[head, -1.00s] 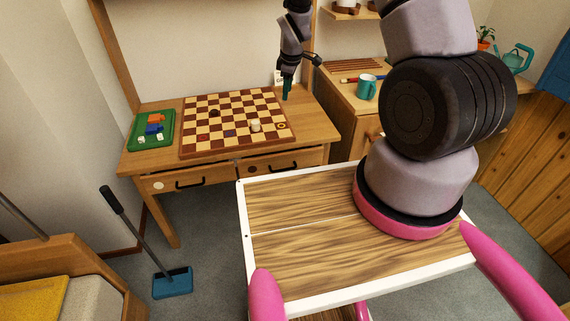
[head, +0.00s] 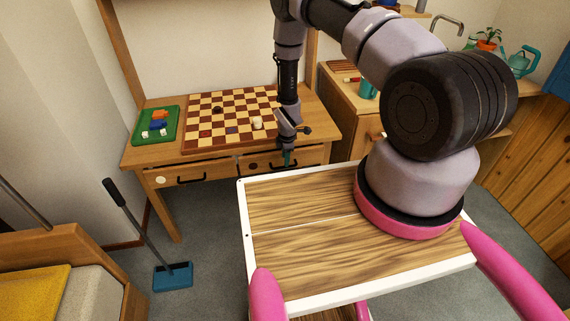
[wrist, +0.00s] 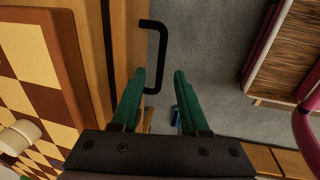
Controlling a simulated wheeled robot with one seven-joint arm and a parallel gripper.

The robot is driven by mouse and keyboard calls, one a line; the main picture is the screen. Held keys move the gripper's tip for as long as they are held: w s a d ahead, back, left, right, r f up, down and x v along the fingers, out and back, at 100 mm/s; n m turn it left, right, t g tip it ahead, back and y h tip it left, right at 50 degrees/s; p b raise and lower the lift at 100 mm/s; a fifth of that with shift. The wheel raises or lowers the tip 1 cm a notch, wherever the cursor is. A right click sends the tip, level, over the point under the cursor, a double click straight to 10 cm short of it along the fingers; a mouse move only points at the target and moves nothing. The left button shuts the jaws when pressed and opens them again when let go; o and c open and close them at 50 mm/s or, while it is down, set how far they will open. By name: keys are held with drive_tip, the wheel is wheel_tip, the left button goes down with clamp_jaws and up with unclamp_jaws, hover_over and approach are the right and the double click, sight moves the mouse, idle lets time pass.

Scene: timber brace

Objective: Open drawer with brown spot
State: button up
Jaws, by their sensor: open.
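The desk has two front drawers. The right drawer (head: 262,165) bears a small dark brown spot (head: 251,167) and a black bar handle, and looks closed. In the wrist view that black handle (wrist: 163,50) stands out from the wooden drawer front (wrist: 128,35). The left drawer (head: 215,171) has a pale spot and its own black handle. My gripper (head: 288,159) is at the right drawer's handle, pointing down. In the wrist view my gripper (wrist: 159,74) has its green fingers apart, with the handle's near end showing between them; contact cannot be told.
A checkerboard (head: 225,112) with a few pieces and a green tray (head: 157,126) lie on the desk. A cabinet with a teal mug (head: 367,89) stands at the right. A blue dustpan (head: 173,276) is on the floor. My striped wooden top lies in front.

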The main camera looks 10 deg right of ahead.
drive_tip(key=shift+w+f, duration=0.2)
drive_tip(key=shift+f, duration=0.8)
drive_tip(key=shift+w+f, duration=0.2)
drive_tip(key=shift+f, duration=0.8)
clamp_jaws()
drive_tip(key=shift+w+r, duration=0.1)
